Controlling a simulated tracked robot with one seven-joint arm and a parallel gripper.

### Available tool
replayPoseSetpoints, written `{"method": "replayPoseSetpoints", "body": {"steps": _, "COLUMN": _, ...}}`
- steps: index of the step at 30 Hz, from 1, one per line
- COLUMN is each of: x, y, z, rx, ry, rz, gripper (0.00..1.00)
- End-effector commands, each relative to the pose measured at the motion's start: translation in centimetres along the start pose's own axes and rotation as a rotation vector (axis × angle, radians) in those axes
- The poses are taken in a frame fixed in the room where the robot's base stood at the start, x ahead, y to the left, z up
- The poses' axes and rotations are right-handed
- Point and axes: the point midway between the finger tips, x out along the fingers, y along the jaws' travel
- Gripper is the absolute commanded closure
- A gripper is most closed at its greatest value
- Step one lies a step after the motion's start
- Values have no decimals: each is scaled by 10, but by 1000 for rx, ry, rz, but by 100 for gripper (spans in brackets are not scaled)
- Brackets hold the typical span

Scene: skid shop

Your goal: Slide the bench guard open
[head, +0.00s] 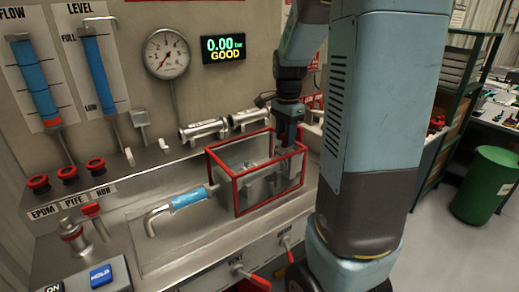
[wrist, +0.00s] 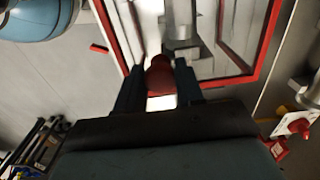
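The bench guard (head: 236,182) is a clear box with a red frame on the metal bench, over a fixture. It looks closed around the fixture in the head view. My gripper (head: 288,138) points down at the guard's back right part. In the wrist view, a red handle (wrist: 160,72) sits between the two dark fingers of my gripper (wrist: 161,88), with both fingers against its sides. The guard's red frame (wrist: 268,45) and clear panel show beyond. In the head view my fingers and arm hide the handle.
A blue-sleeved pipe handle (head: 188,200) sticks out left of the guard. Metal cylinders (head: 203,130) lie behind it. Red-handled valves (head: 250,281) line the bench front. A gauge (head: 167,53) and a display reading 0.00 GOOD (head: 223,48) are on the panel. A green bin (head: 486,185) stands right.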

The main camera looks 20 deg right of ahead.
Motion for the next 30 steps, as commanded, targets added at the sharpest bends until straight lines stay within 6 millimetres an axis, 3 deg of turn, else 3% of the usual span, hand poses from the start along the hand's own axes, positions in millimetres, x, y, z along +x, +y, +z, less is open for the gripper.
{"method": "replayPoseSetpoints", "body": {"steps": 3, "x": 0, "y": 2, "z": 0, "rx": 1, "ry": -1, "rz": 4, "gripper": 81}}
{"method": "replayPoseSetpoints", "body": {"steps": 11, "x": 1, "y": 2, "z": 3, "rx": 1, "ry": -2, "rz": 6, "gripper": 81}}
{"method": "replayPoseSetpoints", "body": {"steps": 30, "x": 2, "y": 4, "z": 35, "rx": 2, "ry": -3, "rz": 10, "gripper": 80}}
